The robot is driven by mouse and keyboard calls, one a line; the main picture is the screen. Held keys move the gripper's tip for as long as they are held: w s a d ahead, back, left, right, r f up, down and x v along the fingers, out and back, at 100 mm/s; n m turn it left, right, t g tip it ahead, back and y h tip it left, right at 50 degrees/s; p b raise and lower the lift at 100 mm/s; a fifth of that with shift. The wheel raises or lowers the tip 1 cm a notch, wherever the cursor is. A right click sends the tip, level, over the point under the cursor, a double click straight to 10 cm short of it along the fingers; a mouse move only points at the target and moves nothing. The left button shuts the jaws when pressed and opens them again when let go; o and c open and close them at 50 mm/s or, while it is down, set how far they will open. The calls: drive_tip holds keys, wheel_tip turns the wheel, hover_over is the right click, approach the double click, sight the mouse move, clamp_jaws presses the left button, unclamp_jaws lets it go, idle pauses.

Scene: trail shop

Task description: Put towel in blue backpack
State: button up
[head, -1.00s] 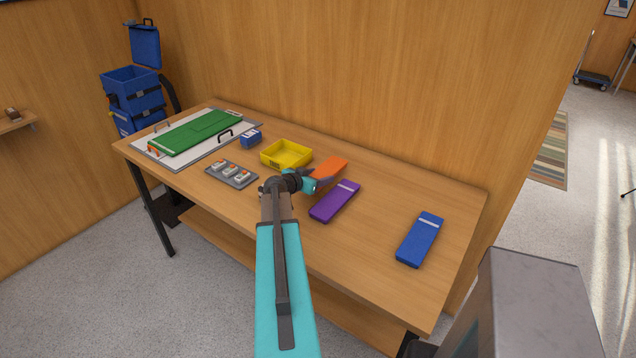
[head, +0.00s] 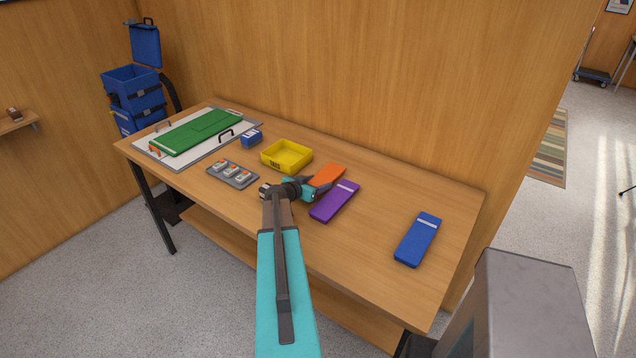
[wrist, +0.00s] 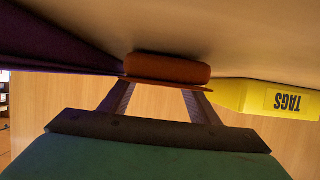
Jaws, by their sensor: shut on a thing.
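An orange folded towel (head: 328,174) is at the middle of the table, beside a purple flat case (head: 335,203). My gripper (head: 314,188) is shut on the near end of the orange towel. In the wrist view the towel (wrist: 168,68) sits between the fingertips of my gripper (wrist: 160,92). Whether the towel still touches the table top is hard to tell. The blue backpack (head: 134,101) stands upright at the back left beyond the table, with its top flap raised and its mouth open. It is out of the wrist view.
A yellow tags bin (head: 287,157) stands just behind the towel. A grey tray of small items (head: 232,174), a small blue box (head: 251,137) and a green item on a white tray (head: 197,132) lie leftward. A blue flat case (head: 418,240) lies right. The table's front right is clear.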

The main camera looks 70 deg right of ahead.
drive_tip(key=shift+f+b, duration=0.15)
drive_tip(key=shift+b, duration=0.2)
drive_tip(key=o, duration=0.9)
drive_tip(key=shift+r+p, duration=0.2)
drive_tip(key=shift+p, duration=0.2)
drive_tip(key=shift+w+a+r+b, duration=0.1)
drive_tip(key=shift+a+b, duration=0.3)
drive_tip(key=shift+a, duration=0.2)
drive_tip(key=shift+b+v, duration=2)
drive_tip(key=shift+v, duration=3.4)
drive_tip(key=shift+r, duration=0.1)
